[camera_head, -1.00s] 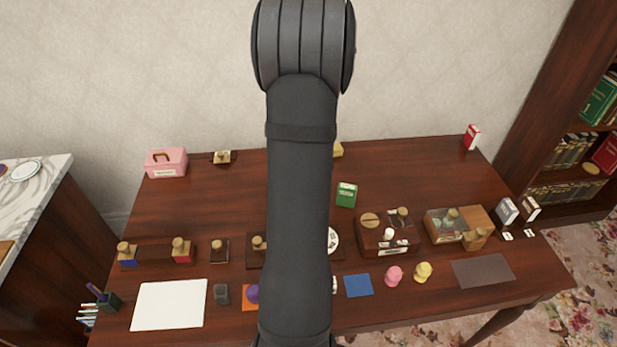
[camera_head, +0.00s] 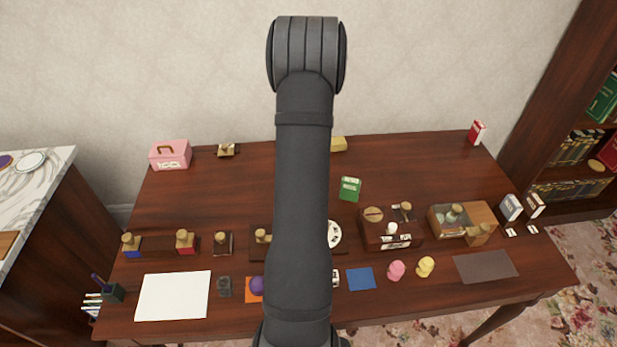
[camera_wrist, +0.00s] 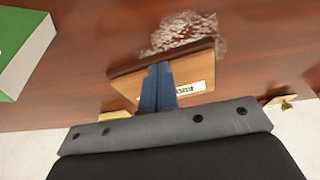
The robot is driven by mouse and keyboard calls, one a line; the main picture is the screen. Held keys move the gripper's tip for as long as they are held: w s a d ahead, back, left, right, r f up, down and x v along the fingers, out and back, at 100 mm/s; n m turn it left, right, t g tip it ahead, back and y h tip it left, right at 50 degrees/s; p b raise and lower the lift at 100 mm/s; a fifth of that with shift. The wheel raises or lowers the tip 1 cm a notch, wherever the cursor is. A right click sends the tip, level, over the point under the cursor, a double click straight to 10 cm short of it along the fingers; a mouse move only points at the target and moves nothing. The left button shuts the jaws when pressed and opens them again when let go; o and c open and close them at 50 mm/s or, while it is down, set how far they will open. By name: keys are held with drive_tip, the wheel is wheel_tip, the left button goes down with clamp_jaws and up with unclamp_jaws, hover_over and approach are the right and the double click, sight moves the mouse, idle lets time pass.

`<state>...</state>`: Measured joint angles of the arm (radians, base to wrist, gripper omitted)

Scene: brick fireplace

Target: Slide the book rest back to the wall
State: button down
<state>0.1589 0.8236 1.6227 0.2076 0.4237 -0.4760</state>
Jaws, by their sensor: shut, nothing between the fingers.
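In the wrist view a wooden board with a white label (camera_wrist: 192,88) stands on the brown table; it looks like the book rest, though I cannot be sure. My gripper (camera_wrist: 160,70) is shut and empty, its blue-grey fingers overlapping the board's near face. I cannot tell whether they touch it. The pale wall (camera_wrist: 25,145) shows at the bottom of the wrist view, on the gripper's side of the board. A clear, glassy object (camera_wrist: 185,35) lies at the board's other side. In the head view my arm hides the board and gripper.
A green box (camera_head: 349,189) stands right of my arm; a green block also shows in the wrist view (camera_wrist: 20,45). A yellow block (camera_head: 339,144) and a pink box (camera_head: 171,154) are near the wall. Stamps and cases crowd the table's front half.

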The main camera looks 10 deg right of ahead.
drive_tip(key=w, duration=0.4)
drive_tip(key=w+a, duration=0.1)
drive_tip(key=w, duration=0.8)
drive_tip(key=shift+a, duration=0.4)
drive_tip(key=shift+s, duration=0.1)
drive_tip(key=shift+s+d, duration=0.1)
drive_tip(key=shift+s, duration=0.45)
drive_tip(key=s, duration=0.2)
drive_tip(key=shift+s+d, duration=0.2)
drive_tip(key=shift+s, duration=0.15)
drive_tip(key=v, duration=1)
drive_tip(key=shift+f, duration=0.1)
